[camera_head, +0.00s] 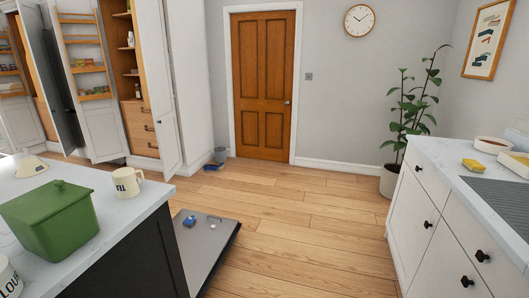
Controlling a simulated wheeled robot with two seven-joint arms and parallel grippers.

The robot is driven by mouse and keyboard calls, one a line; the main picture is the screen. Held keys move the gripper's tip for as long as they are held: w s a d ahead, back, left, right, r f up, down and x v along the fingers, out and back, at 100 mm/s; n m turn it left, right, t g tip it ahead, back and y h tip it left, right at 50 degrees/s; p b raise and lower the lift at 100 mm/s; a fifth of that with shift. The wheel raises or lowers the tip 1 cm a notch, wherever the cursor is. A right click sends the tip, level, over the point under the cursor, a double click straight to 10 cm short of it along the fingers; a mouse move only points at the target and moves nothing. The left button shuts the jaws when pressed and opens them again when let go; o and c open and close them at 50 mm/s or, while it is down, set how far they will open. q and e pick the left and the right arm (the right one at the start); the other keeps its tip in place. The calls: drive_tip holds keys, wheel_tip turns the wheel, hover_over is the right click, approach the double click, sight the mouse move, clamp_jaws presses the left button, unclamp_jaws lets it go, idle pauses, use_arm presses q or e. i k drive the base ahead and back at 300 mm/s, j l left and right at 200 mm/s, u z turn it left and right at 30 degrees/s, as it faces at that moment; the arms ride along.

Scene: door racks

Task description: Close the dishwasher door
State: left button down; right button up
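The dishwasher door (205,248) is a grey panel that lies folded down, open and roughly flat, low above the floor. It sticks out from the right side of the dark island (128,262). A small blue object (190,221) lies on the door near its far left edge. A small detail near the door's far edge is too small to make out. The dishwasher's inside is hidden behind the island. Neither of my grippers is in view.
Wooden floor (300,232) is clear between the door and the white drawers (432,235) at right. Tall cupboards (172,85) stand open at back left. A potted plant (390,181) stands at right.

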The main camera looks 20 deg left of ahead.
sight(203, 249)
drive_tip(key=i+u, duration=0.1)
drive_tip(key=i, duration=1.05)
drive_tip(key=i+u, duration=0.15)
drive_tip(key=i, duration=0.4)
drive_tip(key=i+l, duration=0.2)
drive_tip(key=i, duration=0.35)
drive_tip(key=i+l+u, duration=0.15)
drive_tip(key=i, duration=0.4)
drive_tip(key=i+l, duration=0.1)
drive_tip(key=i, duration=0.45)
drive_tip(key=i+u, duration=0.15)
drive_tip(key=u, duration=0.3)
drive_tip(key=i+u, duration=0.15)
drive_tip(key=u, duration=0.3)
drive_tip(key=i+l+u, duration=0.1)
drive_tip(key=u, duration=0.35)
drive_tip(key=i+l+u, duration=0.15)
drive_tip(key=u, duration=0.35)
drive_tip(key=i+l+u, duration=0.1)
drive_tip(key=u, duration=0.35)
drive_tip(key=l+u, duration=0.25)
drive_tip(key=u, duration=0.2)
drive_tip(key=l+u, duration=0.2)
drive_tip(key=u, duration=1.15)
drive_tip(key=i+l, duration=0.05)
drive_tip(key=l, duration=0.05)
